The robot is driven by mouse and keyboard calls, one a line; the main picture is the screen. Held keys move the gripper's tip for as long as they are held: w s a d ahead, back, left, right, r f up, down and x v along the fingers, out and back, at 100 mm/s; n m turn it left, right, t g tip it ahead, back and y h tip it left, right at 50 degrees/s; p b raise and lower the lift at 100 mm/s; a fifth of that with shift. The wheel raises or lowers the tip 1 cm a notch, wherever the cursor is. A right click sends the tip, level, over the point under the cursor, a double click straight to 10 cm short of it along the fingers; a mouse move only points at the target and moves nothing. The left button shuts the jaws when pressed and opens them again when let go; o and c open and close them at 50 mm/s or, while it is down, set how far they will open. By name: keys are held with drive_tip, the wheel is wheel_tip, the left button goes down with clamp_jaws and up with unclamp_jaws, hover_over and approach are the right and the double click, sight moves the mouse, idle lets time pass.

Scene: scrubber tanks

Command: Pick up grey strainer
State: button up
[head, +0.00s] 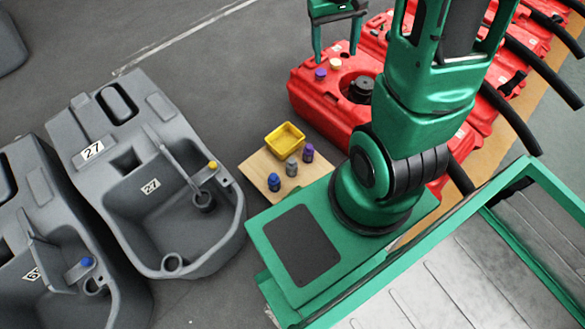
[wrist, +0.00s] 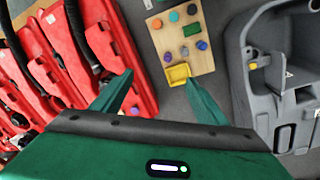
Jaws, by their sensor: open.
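The grey strainer (head: 291,166) stands upright on a light wooden board between a blue strainer (head: 274,182) and a purple strainer (head: 308,153). In the wrist view the grey strainer (wrist: 184,51) shows from above, between the same two and just beyond a yellow tray. My gripper (head: 336,54) is open and empty, at the top of the head view over the far side of the red tank. In the wrist view its fingertips (wrist: 160,80) are apart, and the strainer lies beyond them, touched by neither.
The wooden board (head: 256,168) carries the yellow tray (head: 285,137); the wrist view also shows several coloured pieces there. Grey tanks (head: 150,190) stand left, one with a yellow-topped piece (head: 213,165), another a blue-topped one (head: 87,262). Red tanks (head: 310,92) stand right.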

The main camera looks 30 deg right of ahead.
drive_tip(key=w+f+n, duration=0.2)
drive_tip(key=w+f, duration=0.8)
drive_tip(key=f, duration=0.5)
drive_tip(key=n+y, duration=0.1)
drive_tip(key=n, duration=0.3)
hover_over(293, 161)
wheel_tip(293, 161, down, 42)
drive_tip(key=shift+w+f, duration=0.1)
drive_tip(key=shift+f, duration=0.05)
wheel_tip(293, 161, down, 4)
drive_tip(key=shift+f, duration=0.2)
drive_tip(key=shift+w+a+f, duration=0.1)
drive_tip(key=shift+f, duration=1.5)
drive_tip(key=shift+w+a+f, duration=0.1)
drive_tip(key=shift+f, duration=1.5)
drive_tip(key=c, duration=1.2)
